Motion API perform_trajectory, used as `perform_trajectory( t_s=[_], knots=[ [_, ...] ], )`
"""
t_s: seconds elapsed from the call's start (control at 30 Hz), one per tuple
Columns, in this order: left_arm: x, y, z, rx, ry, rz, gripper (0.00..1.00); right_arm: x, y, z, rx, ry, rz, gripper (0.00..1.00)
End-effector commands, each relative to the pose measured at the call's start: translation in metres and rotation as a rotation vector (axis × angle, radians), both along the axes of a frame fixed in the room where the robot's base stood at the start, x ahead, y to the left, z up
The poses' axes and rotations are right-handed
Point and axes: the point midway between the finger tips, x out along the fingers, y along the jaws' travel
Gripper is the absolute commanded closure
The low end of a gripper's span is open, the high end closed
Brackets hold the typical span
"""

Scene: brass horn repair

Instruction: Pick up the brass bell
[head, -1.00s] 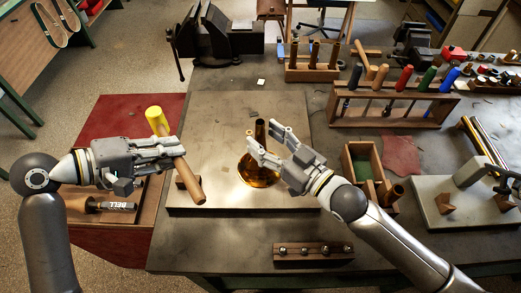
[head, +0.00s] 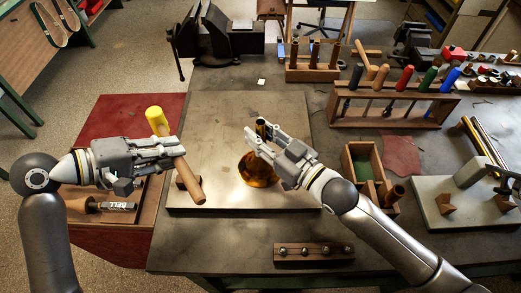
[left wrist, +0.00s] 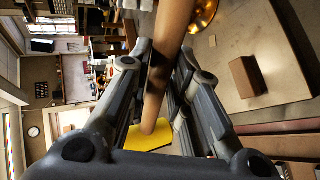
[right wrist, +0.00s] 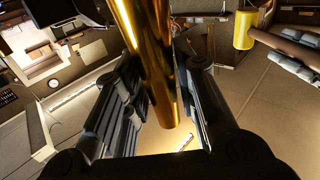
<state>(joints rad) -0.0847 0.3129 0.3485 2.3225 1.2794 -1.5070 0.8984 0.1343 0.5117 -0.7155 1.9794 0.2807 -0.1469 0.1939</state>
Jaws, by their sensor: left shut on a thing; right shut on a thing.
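The brass bell (head: 256,172) stands flared end down on the metal plate (head: 230,115), its narrow stem pointing up. My right gripper (head: 262,136) is shut on the bell's stem, which shows between the fingers in the right wrist view (right wrist: 150,60). The handle also runs between the fingers in the left wrist view (left wrist: 168,50). The right gripper hides part of the bell.
A wooden block (head: 313,253) with small metal balls lies near the front edge. A green-lined wooden box (head: 362,170) stands right of the plate. A tool rack (head: 395,112) and a vise (head: 215,40) stand behind. The plate is mostly clear around the bell.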

Motion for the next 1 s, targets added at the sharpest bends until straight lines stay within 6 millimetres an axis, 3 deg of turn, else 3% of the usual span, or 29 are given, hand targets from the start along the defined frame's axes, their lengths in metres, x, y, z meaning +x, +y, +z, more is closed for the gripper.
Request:
perform_trajectory(
  t_s=[0.27,0.7,1.0],
  knots=[
    [0.0,0.0,0.001,0.0,-0.003,0.0,1.0,0.0,0.0,0.005,0.001,-0.003,0.0,1.0],
    [0.0,0.0,0.001,0.0,-0.003,0.0,1.0,0.0,0.0,0.083,0.002,-0.006,0.001,1.0],
    [0.0,0.0,0.001,0.0,-0.003,0.0,1.0,0.0,0.0,0.101,0.001,-0.001,0.0,1.0]
  ],
)
